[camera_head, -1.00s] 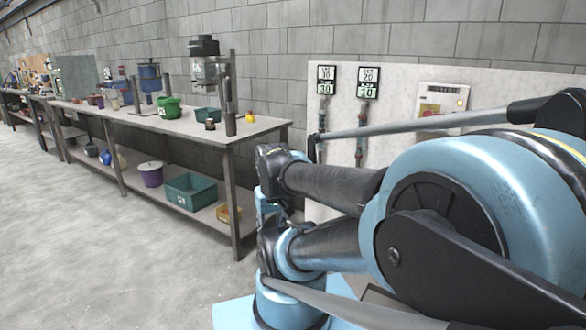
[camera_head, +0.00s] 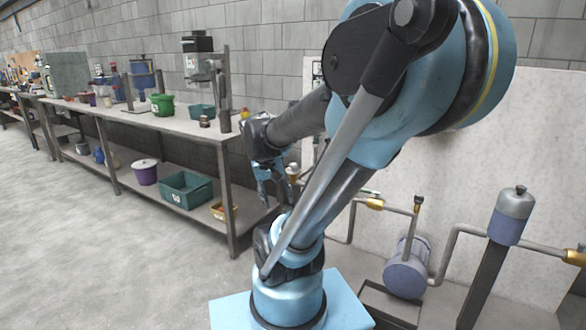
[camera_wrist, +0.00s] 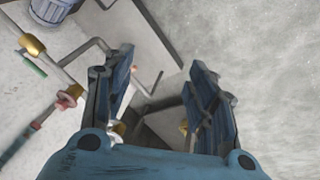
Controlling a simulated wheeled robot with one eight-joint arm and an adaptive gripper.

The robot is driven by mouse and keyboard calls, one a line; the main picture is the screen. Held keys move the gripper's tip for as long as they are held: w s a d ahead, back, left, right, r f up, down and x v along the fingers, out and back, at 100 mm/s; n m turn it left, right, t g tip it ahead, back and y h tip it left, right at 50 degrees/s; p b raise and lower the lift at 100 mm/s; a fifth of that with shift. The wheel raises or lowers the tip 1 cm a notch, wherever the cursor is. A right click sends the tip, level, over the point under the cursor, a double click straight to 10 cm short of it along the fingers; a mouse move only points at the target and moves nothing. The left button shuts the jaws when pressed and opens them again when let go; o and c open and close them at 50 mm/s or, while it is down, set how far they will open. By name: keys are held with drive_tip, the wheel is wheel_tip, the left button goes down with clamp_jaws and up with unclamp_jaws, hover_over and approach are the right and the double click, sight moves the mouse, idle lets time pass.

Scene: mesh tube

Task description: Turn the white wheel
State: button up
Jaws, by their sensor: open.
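My gripper (camera_wrist: 162,75) is open, with its two blue fingers apart and nothing held between them. In the head view my gripper (camera_head: 272,185) hangs beyond my arm, near the right end of the workbench, partly hidden by my arm. I cannot clearly make out a white wheel. A small pale pinkish wheel-like part (camera_wrist: 70,96) sits on a pipe left of the left finger in the wrist view, apart from it. A small pale knob (camera_head: 293,170) shows beside my gripper in the head view; I cannot tell whether it is a wheel.
The workbench (camera_head: 175,122) with tubs and tools stands on the left along the wall. A pale panel (camera_head: 440,175) stands behind my arm. A grey-blue tank (camera_head: 407,272), pipes (camera_head: 447,255) and a capped post (camera_head: 512,215) stand at the right. The floor at left is clear.

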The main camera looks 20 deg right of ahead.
drive_tip(key=w+d+r+m+h, duration=0.1)
drive_tip(key=w+d+m+h, duration=0.25)
drive_tip(key=w, duration=0.95)
drive_tip(key=w+d+r+m+h, duration=0.2)
drive_tip(key=w+d+m+h, duration=0.15)
drive_tip(key=w, duration=0.95)
drive_tip(key=w+f+m+h, duration=0.3)
drive_tip(key=w+f+h, duration=0.15)
drive_tip(key=w, duration=0.65)
drive_tip(key=m+h, duration=0.4)
drive_tip(key=m, duration=0.1)
approach(293, 165)
drive_tip(key=shift+y, duration=0.25)
drive_tip(key=w+d, duration=0.1)
drive_tip(key=d, duration=0.6)
drive_tip(key=w+d, duration=0.1)
drive_tip(key=d, duration=0.2)
drive_tip(key=shift+w+d, duration=0.35)
drive_tip(key=shift+w, duration=0.05)
drive_tip(key=c, duration=1.1)
